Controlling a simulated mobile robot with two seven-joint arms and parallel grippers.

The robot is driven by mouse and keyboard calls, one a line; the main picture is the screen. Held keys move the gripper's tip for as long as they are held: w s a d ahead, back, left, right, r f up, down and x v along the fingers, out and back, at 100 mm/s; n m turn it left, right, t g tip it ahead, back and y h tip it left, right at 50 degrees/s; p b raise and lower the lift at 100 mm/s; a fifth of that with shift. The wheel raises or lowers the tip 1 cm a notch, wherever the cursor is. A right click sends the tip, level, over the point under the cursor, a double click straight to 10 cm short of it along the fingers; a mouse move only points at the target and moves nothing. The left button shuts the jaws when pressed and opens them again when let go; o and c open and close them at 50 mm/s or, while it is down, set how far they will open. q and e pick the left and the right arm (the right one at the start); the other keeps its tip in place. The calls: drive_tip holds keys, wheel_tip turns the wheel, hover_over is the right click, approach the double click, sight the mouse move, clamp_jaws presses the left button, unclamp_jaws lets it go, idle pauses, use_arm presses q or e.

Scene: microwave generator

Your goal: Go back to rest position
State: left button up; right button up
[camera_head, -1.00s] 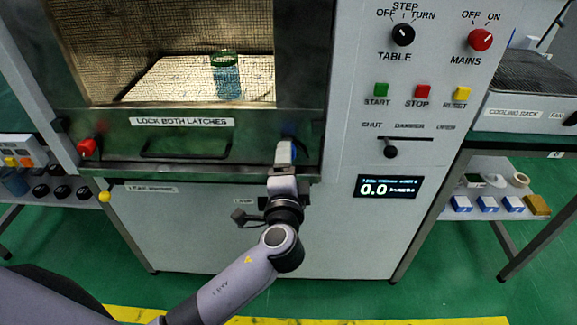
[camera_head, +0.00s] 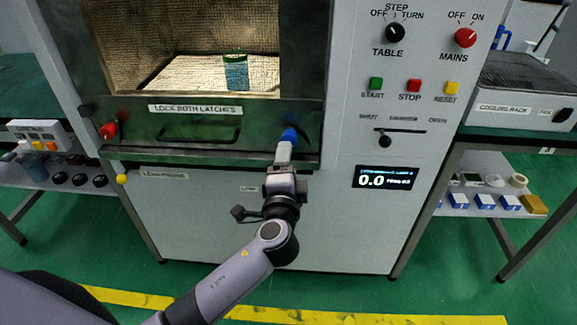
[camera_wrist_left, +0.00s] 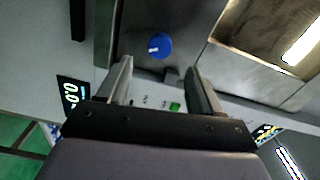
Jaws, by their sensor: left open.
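My left gripper (camera_head: 284,152) is in front of the right end of the microwave door, just below the blue latch knob (camera_head: 289,134). In the left wrist view the gripper (camera_wrist_left: 160,85) is open and empty, and the blue knob (camera_wrist_left: 159,46) stands beyond the fingertips, apart from them. The door (camera_head: 200,142) has a label reading "LOCK BOTH LATCHES" and a red knob (camera_head: 108,131) at its left end. A bottle with blue contents (camera_head: 236,72) stands inside the chamber. My right gripper is not in view.
The control panel has a table dial (camera_head: 395,33), a red mains knob (camera_head: 465,38) and a display (camera_head: 385,178) reading 0.0. A cooling rack (camera_head: 515,90) stands at the right. A side bench with a shelf is at the left.

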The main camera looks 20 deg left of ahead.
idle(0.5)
use_arm(q)
drive_tip(key=s+f+n+g+h+p, duration=0.5)
drive_tip(key=s+f+n+g, duration=0.1)
drive_tip(key=s+f, duration=1)
drive_tip(key=s+a+n+h+p, duration=0.1)
drive_tip(key=s+n, duration=0.4)
drive_tip(key=s, duration=0.5)
drive_tip(key=shift+a+r+g+h, duration=0.4)
drive_tip(key=shift+a, duration=0.1)
